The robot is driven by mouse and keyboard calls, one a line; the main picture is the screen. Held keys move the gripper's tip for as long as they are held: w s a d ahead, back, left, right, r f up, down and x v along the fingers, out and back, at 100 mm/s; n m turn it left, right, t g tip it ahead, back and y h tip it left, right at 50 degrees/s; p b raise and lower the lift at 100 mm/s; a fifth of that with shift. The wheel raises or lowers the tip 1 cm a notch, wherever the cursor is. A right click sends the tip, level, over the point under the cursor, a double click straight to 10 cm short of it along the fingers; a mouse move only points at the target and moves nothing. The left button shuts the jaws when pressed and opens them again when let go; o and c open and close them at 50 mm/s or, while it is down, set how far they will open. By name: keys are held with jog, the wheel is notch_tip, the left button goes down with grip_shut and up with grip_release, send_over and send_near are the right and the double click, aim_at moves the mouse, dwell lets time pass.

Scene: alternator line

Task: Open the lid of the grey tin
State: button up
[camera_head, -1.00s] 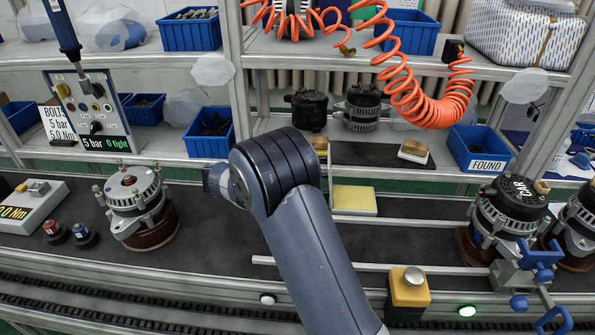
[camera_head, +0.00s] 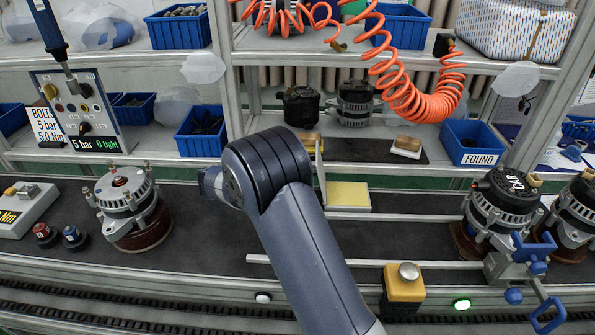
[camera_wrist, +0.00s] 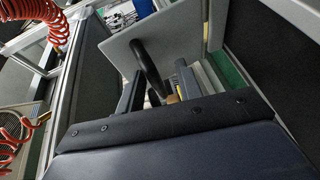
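The grey tin (camera_head: 348,208) sits on the dark bench just right of my arm, with a yellow surface showing inside it. Its lid (camera_head: 321,178) stands up almost edge-on at the tin's left side. In the wrist view the lid (camera_wrist: 172,32) is a tilted pale grey plate with a black loop handle (camera_wrist: 147,62). My gripper (camera_wrist: 160,78) has its two dark fingers apart, with the loop reaching down between them. I cannot tell whether a finger touches the loop. In the head view my arm hides the gripper.
An alternator (camera_head: 128,200) stands to the left and more stand at the right beside a blue clamp (camera_head: 535,255). A yellow button box (camera_head: 404,283) is at the front edge. A shelf post (camera_head: 232,70) and orange coiled hose (camera_head: 420,100) are behind.

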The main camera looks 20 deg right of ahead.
jog(key=a, duration=0.7)
jog(key=shift+s+a+r, duration=0.2)
jog(key=shift+s+r, duration=0.1)
jog(key=shift+r, duration=0.15)
jog(key=d, duration=0.7)
jog(key=shift+w+d, duration=0.3)
jog(key=shift+f, duration=0.15)
